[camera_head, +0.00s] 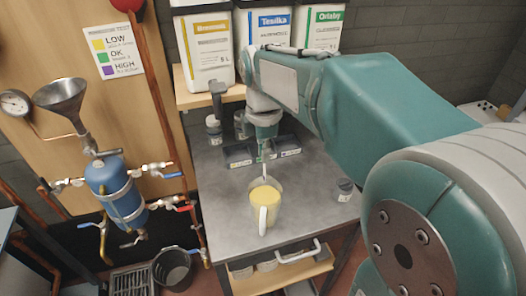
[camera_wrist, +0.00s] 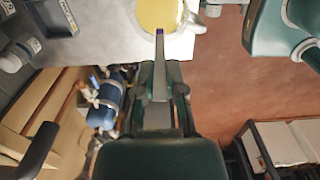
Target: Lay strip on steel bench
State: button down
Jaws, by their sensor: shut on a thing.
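My gripper (camera_wrist: 160,88) is shut on a thin pale strip (camera_wrist: 160,52), which points away from the fingers and has a purple tip. In the head view, my gripper (camera_head: 264,152) is above the steel bench (camera_head: 222,205), and the strip shows as a short pale piece (camera_head: 264,171) below it. A jug of yellow liquid (camera_head: 265,196) stands upright on the bench. In the wrist view, the strip's tip overlaps the edge of the jug (camera_wrist: 158,14); whether it touches the liquid I cannot tell.
Two dark trays (camera_head: 238,156) and small jars (camera_head: 214,130) stand at the back of the bench; another jar (camera_head: 345,188) is at right. A colour chart (camera_head: 113,50) hangs on the wooden panel, with purple by HIGH. The bench's front left is clear.

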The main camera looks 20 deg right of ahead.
aim_at(300, 190)
jog(key=k, duration=1)
